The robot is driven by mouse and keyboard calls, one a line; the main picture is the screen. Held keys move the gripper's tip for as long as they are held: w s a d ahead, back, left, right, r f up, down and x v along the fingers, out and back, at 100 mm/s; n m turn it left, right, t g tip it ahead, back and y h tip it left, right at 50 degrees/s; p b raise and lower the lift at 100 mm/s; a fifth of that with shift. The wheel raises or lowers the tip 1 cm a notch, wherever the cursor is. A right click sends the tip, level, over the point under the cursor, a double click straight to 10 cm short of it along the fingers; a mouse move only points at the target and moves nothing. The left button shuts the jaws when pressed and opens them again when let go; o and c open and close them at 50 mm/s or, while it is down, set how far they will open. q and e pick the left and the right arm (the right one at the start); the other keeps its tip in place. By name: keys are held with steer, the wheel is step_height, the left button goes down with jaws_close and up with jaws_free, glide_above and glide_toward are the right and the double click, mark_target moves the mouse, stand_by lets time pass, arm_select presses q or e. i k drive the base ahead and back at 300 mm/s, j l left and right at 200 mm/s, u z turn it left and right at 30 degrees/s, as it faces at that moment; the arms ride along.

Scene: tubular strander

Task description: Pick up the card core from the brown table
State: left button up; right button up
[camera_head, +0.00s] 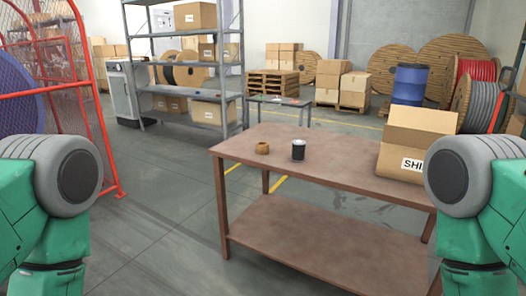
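The brown table (315,166) stands ahead of me, right of centre, with a lower shelf. A small brown ring-like piece (262,148), which looks like the card core, sits on its top near the left end. A black cylinder with a light top (298,151) stands upright just right of it. My two green and grey arms show at the left and right picture edges, well apart from both pieces. Neither gripper is in view.
An open cardboard box (415,143) stands on the table's right end. A red mesh guard (75,75) is at the left. A grey shelf rack (185,75) and a small grey table (280,101) stand behind. The floor left of the brown table is clear.

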mark_target(262, 147)
steer(key=i+l+z, duration=0.2)
steer(key=i+l, duration=0.2)
steer(key=i, duration=0.2)
steer(key=i+j+z, duration=0.9)
steer(key=j, duration=0.15)
steer(key=i+j+z, duration=0.15)
steer(key=j+z, duration=0.2)
